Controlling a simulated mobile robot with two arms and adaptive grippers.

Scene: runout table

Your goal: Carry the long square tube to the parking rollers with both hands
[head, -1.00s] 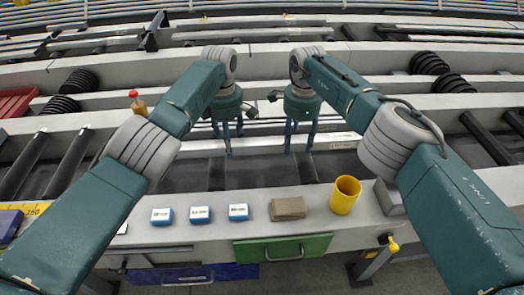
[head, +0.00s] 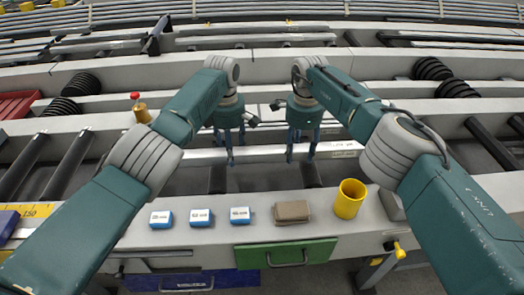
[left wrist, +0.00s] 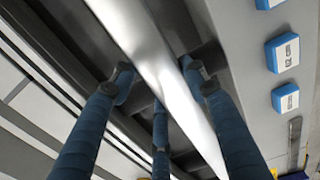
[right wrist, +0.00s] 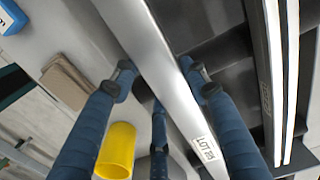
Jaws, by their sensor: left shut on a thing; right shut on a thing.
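The long square tube (head: 268,153) is a pale, shiny bar running left to right between my two grippers. My left gripper (head: 230,158) is shut on it, with fingers on both sides of the tube (left wrist: 150,55) in the left wrist view. My right gripper (head: 302,157) is shut on the tube (right wrist: 155,60) further right, near a white label reading LOT (right wrist: 205,149). The tube lies over a dark channel with short dark rollers (head: 312,175) under it. I cannot tell whether it touches them. My left arm hides its left part.
Long black rollers (head: 66,165) lie at left. Pale rails and bars (head: 255,40) fill the back.

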